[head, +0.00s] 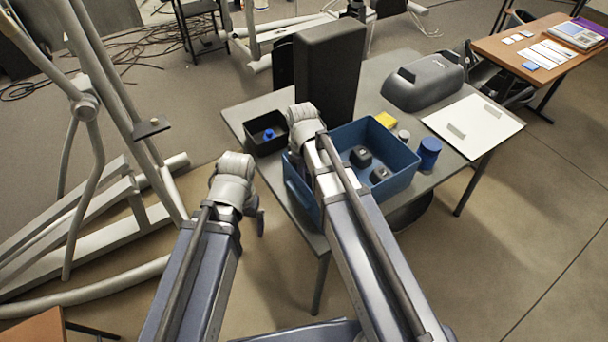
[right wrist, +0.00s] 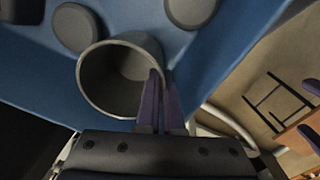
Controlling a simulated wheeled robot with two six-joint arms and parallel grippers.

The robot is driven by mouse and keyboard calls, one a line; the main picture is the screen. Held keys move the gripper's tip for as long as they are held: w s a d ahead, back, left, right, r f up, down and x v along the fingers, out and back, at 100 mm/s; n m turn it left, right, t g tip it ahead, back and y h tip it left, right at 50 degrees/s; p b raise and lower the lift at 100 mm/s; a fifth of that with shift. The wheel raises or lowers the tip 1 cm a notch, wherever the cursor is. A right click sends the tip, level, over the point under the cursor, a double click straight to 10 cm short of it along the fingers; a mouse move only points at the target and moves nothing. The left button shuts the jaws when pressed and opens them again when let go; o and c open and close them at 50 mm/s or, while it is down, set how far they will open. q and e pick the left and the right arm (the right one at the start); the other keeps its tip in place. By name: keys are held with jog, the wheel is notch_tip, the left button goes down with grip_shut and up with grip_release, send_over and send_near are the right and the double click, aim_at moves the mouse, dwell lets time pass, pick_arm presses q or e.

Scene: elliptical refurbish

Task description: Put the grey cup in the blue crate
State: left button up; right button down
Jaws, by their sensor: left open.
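The blue crate (head: 407,178) stands on the dark table with black objects inside. My right arm reaches over its left side and hides my right gripper in the head view. In the right wrist view, the grey cup (right wrist: 123,78) shows its open mouth, with the blue of the crate (right wrist: 35,75) behind it. My right gripper (right wrist: 160,82) is closed on the cup's rim wall, one finger inside and one outside. I cannot tell whether the cup touches the crate floor. My left gripper (head: 258,212) is open and empty, off the table's left edge.
Two black objects (head: 361,156) (head: 379,175) lie in the crate. A black bin (head: 258,143) with a blue item stands left of it, behind it a tall black block (head: 328,75).

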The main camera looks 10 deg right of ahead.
jog(key=c, duration=1.3)
grip_release()
jog(key=shift+c, duration=0.2)
jog(key=shift+r, duration=0.1)
notch_tip(320, 180, up, 12)
jog(key=p, duration=1.3)
jog(key=s+a+m+h, duration=0.1)
jog(key=s+a+m, duration=0.3)
jog(key=s, duration=0.9)
jog(key=a, duration=0.2)
jog(key=shift+s+a+m, duration=0.3)
jog(key=shift+a, duration=0.1)
